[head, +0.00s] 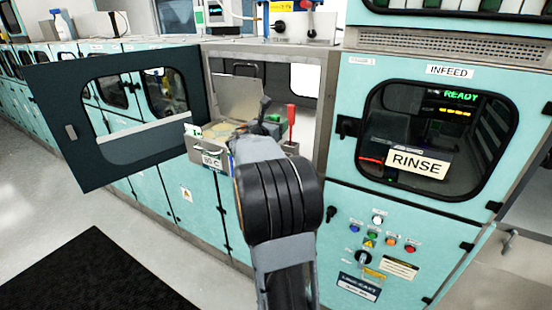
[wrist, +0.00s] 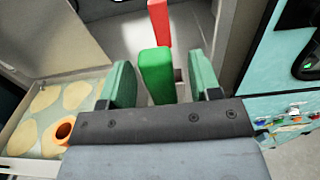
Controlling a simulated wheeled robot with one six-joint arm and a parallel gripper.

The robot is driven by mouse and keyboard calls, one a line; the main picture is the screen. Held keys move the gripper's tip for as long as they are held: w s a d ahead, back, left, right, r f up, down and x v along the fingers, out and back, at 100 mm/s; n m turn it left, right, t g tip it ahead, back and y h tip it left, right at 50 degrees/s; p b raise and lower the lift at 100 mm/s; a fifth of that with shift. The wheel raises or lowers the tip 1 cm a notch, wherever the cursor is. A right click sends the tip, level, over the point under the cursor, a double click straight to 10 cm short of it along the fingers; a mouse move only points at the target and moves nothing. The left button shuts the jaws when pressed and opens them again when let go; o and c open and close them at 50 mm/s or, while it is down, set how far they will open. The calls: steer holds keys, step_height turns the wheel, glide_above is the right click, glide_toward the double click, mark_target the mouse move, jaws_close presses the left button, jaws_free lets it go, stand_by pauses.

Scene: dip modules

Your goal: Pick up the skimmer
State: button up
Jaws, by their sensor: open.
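My gripper (wrist: 160,82) is open, with its two green-padded fingers on either side of an upright green handle (wrist: 154,72) in the wrist view. Gaps show on both sides of the handle, so the fingers are not closed on it. A red handle (wrist: 159,22) stands just beyond it; it also shows upright in the head view (head: 291,118). The handles' lower ends are hidden, and I cannot tell from the frames which one belongs to the skimmer. In the head view my gripper is mostly hidden behind my arm.
A tray (head: 209,158) with pale yellow discs sits in the open cabinet, beside the handles. An orange ring-shaped piece (wrist: 62,130) is close to my gripper's left. The open dark door (head: 60,100) is at left; the RINSE cabinet (head: 350,80) stands at right.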

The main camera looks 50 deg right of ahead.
steer(key=shift+d, duration=0.2)
steer(key=shift+c, duration=0.2)
steer(key=c, duration=0.9)
